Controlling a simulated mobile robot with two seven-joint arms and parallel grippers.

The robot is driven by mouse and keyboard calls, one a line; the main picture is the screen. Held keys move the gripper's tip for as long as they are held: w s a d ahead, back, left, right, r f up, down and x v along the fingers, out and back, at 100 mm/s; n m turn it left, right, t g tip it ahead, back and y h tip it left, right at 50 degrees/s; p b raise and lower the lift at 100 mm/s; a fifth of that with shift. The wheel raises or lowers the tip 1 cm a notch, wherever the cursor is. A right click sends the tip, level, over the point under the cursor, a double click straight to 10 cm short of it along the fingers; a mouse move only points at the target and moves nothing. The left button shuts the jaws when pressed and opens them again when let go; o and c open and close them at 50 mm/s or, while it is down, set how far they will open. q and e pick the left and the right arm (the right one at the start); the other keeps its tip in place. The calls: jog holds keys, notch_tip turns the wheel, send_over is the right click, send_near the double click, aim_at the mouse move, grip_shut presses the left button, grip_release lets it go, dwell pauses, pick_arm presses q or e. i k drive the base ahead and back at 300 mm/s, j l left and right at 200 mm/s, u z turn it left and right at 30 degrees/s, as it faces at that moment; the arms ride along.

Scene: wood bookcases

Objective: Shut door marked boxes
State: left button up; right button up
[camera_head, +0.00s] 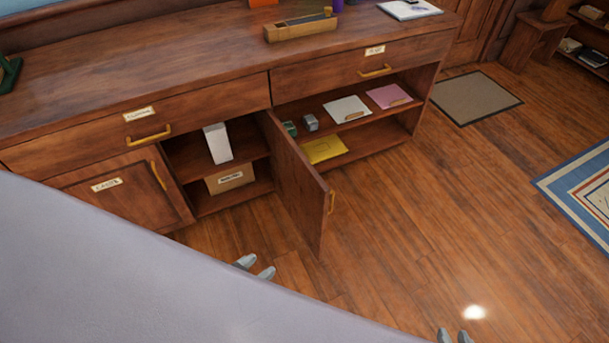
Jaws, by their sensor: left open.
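A wooden cabinet door (295,180) stands swung open, sticking out from the middle of the long cabinet. Its brass handle (331,202) is near its free edge; no label on it is visible. The open compartment (187,158) to its left holds a white upright item (217,143) and a labelled cardboard box (230,178). My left gripper (256,267) shows only its grey fingertips, parted and empty, below and left of the door's free edge. My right gripper (454,337) shows two parted fingertips at the bottom edge, well right of the door.
A labelled door (120,193) at left is closed; both drawers above (205,112) look shut. Open shelves (370,122) right of the door hold papers and small items. Floor is clear right of the door, with a mat (475,97) and rug (585,190) beyond. My pale body covers the lower left.

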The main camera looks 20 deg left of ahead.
aim_at(303, 192)
jog(key=l+u, duration=0.1)
jog(key=u, duration=0.35)
jog(key=l+u, duration=0.1)
jog(key=u, duration=0.4)
jog(key=l+u, duration=0.3)
jog(key=k+l+u, duration=0.1)
jog(key=l+u, duration=0.25)
jog(key=k+l+u, duration=0.15)
jog(key=l, duration=0.25)
jog(key=k+l+u, duration=0.2)
jog(key=l, duration=0.2)
jog(key=k+l, duration=0.1)
jog(key=l, duration=0.25)
jog(key=k+l, duration=0.1)
jog(key=l, duration=0.2)
jog(key=k+l+u, duration=0.1)
jog(key=l, duration=0.25)
jog(key=k+l, duration=0.1)
jog(key=l, duration=0.2)
jog(key=i+l+u, duration=0.5)
jog(key=i+l, duration=0.6)
jog(key=l, duration=0.1)
